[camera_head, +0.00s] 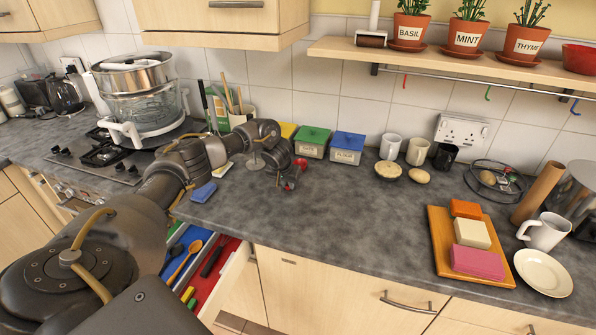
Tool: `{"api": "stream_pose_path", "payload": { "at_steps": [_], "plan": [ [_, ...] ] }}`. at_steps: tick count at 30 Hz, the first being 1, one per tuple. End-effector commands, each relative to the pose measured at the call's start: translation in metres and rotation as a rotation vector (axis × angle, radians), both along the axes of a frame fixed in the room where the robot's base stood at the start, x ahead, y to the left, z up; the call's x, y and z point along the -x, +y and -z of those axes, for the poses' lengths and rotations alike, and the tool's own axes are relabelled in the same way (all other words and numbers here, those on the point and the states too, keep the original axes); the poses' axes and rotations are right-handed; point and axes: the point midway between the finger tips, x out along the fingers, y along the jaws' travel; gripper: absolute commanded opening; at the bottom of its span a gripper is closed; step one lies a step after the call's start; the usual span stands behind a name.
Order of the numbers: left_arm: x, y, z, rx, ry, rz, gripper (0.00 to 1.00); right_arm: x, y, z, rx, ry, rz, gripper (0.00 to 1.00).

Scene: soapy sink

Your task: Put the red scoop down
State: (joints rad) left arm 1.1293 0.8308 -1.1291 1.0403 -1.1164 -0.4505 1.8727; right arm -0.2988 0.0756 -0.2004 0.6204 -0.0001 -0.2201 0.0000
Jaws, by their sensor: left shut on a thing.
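My left gripper (290,178) is shut on the red scoop (301,163), at the counter by the green and blue boxes. Only small red parts of the scoop show between and beside the dark fingers; the rest is hidden. I cannot tell whether the scoop touches the counter (290,222). My right gripper is not in view.
A green box (313,142) and a blue box (346,149) stand behind the gripper. A blue sponge (203,192) lies left of it. An open drawer (232,276) with utensils is below. The counter's middle is clear; a wooden board (440,238) holds blocks at right.

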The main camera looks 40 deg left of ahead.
Motion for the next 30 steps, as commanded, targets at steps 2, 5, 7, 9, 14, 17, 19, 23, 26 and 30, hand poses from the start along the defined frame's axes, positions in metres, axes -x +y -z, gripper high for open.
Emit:
{"api": "stream_pose_path", "payload": {
  "at_steps": [2, 5, 7, 9, 14, 17, 19, 23, 26, 30],
  "plan": [
    [0.000, 0.000, 0.000, 0.000, 0.000, 0.000, 0.00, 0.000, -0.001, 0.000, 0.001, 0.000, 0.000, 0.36],
    [0.000, 0.000, 0.000, 0.000, 0.000, 0.000, 0.00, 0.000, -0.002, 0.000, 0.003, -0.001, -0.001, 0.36],
    [0.000, 0.000, -0.002, 0.000, -0.001, 0.000, 0.00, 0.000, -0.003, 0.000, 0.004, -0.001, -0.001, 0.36],
    [0.000, 0.000, -0.005, 0.001, -0.001, 0.000, 0.00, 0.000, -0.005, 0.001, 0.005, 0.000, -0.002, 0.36],
    [-0.001, 0.000, -0.022, 0.002, -0.004, -0.001, 0.00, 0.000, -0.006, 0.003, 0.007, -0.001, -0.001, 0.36],
    [0.002, -0.005, -0.038, 0.001, -0.004, 0.004, 0.00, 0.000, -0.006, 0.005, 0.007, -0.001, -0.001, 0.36],
    [0.008, -0.015, -0.050, 0.000, -0.005, 0.006, 0.00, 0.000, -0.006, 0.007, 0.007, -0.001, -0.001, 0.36],
    [0.019, -0.033, -0.079, -0.002, -0.006, 0.006, 0.00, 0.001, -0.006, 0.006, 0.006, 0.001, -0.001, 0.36],
    [0.028, -0.045, -0.100, -0.004, -0.004, 0.006, 0.00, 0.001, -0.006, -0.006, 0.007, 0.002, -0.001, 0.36],
    [0.043, -0.071, -0.112, -0.005, -0.004, 0.008, 0.00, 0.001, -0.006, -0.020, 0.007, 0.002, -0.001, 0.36]
  ]
}}
